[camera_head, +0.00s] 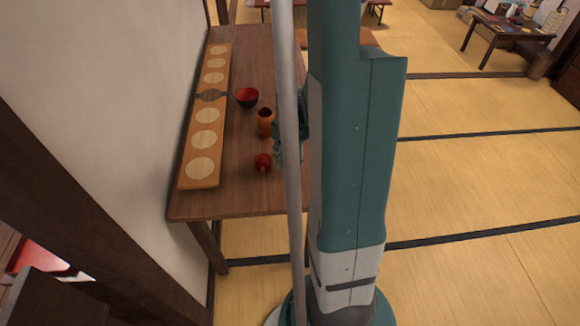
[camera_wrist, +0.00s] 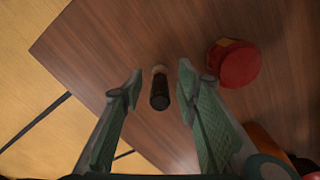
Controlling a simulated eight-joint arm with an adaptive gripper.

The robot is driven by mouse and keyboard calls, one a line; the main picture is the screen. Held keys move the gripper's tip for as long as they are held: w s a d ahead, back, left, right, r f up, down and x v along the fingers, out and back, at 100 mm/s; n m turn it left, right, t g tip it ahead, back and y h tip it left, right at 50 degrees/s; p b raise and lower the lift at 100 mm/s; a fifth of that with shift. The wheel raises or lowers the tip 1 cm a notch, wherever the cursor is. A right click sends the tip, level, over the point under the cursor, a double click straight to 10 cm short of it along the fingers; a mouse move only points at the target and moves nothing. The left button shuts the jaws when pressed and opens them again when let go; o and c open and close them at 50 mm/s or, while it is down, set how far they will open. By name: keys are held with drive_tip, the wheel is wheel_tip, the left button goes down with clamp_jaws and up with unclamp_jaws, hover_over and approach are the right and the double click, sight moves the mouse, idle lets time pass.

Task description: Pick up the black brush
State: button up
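The black brush (camera_wrist: 159,92) is in the wrist view, a short dark cylinder with a pale end, over the wooden tabletop. My gripper (camera_wrist: 160,78) is open, with one green finger on each side of the brush. A gap shows between the brush and each finger, so neither appears to touch it. In the head view my gripper (camera_head: 279,143) is partly hidden behind my arm, above the table's right side. The brush cannot be made out in that view.
A small red container (camera_wrist: 234,63) is close right of the fingers; it also shows in the head view (camera_head: 263,162). An orange cup (camera_head: 265,122) and a red-black bowl (camera_head: 247,97) stand farther back. A long board (camera_head: 186,171) lies along the wall. The table edge (camera_wrist: 50,72) is left.

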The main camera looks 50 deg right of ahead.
idle(0.4)
drive_tip(key=c, duration=0.9)
drive_tip(key=shift+r, duration=0.1)
drive_tip(key=shift+r+p, duration=1.3)
drive_tip(key=shift+r, duration=3.6)
